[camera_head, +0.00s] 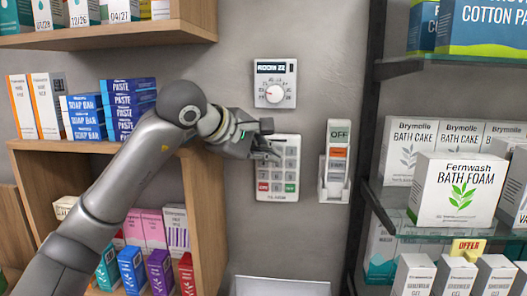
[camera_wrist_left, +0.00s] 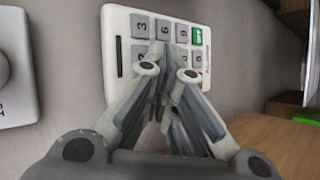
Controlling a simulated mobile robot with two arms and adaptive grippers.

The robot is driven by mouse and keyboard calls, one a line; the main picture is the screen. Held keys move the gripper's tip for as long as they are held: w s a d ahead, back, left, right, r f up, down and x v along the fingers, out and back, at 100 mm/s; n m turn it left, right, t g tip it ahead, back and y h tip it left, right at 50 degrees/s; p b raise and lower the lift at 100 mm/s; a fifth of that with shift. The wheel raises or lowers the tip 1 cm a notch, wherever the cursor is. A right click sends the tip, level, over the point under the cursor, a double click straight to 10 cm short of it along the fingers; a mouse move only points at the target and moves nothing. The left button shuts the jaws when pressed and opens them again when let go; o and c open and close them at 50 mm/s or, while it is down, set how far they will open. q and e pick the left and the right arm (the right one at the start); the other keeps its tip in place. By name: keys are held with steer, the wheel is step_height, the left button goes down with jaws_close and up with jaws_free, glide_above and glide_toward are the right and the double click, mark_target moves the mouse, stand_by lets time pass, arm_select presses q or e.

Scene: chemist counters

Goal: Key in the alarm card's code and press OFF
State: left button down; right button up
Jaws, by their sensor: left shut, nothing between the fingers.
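The white keypad (camera_head: 278,197) is on the grey wall, with grey number keys, a red key (camera_head: 263,187) at lower left and a green key (camera_head: 290,187) at lower right. My left gripper (camera_head: 273,154) is shut and empty, its fingertips in front of the upper keys, hiding them. In the left wrist view the gripper (camera_wrist_left: 168,52) reaches over the keypad (camera_wrist_left: 112,22), which appears turned sideways; keys 3, 6 and 9 and the green key (camera_wrist_left: 197,36) show. I cannot tell whether the tips touch a key.
A thermostat with a dial (camera_head: 275,84) is above the keypad. A wooden shelf (camera_head: 205,185) with boxes is at left; glass shelves (camera_head: 420,215) with boxes are at right. The wall between keypad and card holder is clear.

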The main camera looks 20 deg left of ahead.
arm_select(q)
steer(key=shift+w+a+r, duration=0.1)
steer(key=shift+w, duration=0.2)
stand_by(0.7)
steer(key=shift+s, duration=0.1)
stand_by(0.5)
steer(key=shift+s+f, duration=0.25)
steer(key=shift+s, duration=0.15)
steer(key=shift+d, duration=0.2)
steer(key=shift+s, duration=0.15)
steer(key=s+b, duration=0.1)
steer(key=s, duration=0.1)
steer(key=s+d+b, duration=0.1)
steer(key=s, duration=0.1)
steer(key=shift+s+d, duration=0.15)
steer(key=shift+s, duration=0.15)
